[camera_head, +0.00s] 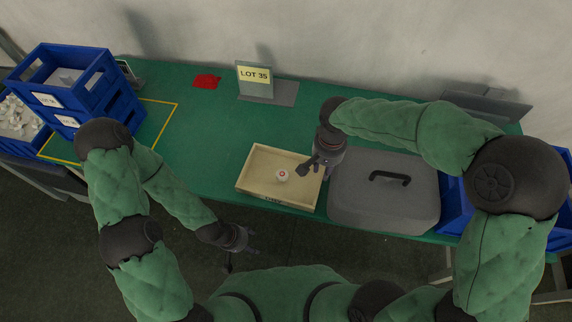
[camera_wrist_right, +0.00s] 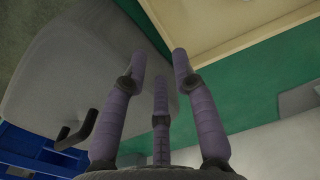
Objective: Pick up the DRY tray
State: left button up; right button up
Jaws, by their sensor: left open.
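The shallow beige tray (camera_head: 258,166) sits on the green table near its front edge, with small dark lettering on its front wall. A small white round piece (camera_head: 282,175) with a red mark lies inside it. My right gripper (camera_head: 309,171) is above the right side of the tray and covers part of its rim. In the right wrist view the fingers (camera_wrist_right: 160,62) are spread with nothing between them, and the tray (camera_wrist_right: 225,22) shows at the top, apart from the fingertips. My left gripper (camera_head: 247,246) is open and empty, in front of the table edge, below and left of the tray.
A grey lidded case (camera_head: 385,205) with a black handle stands close right of the tray. Blue crates (camera_head: 85,85) are stacked at the left by a yellow outline. A LOT 35 sign (camera_head: 254,76) and a red item (camera_head: 206,81) are at the back. Green table left of the tray is clear.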

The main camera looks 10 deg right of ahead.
jog(key=f+b, duration=0.1)
jog(key=f, duration=0.1)
jog(key=f+b, duration=0.1)
jog(key=f, duration=0.2)
jog(key=shift+w+d+f, duration=0.2)
jog(key=shift+f, duration=0.15)
notch_tip(320, 180, down, 5)
jog(key=shift+r+b, duration=0.15)
jog(key=shift+b, duration=1.05)
pick_arm(q)
jog(key=shift+w+d+f, duration=0.1)
jog(key=shift+f, duration=1)
jog(key=shift+w+f, duration=0.1)
jog(key=shift+f, duration=0.95)
pick_arm(e)
jog(key=shift+r, duration=0.1)
grip_shut()
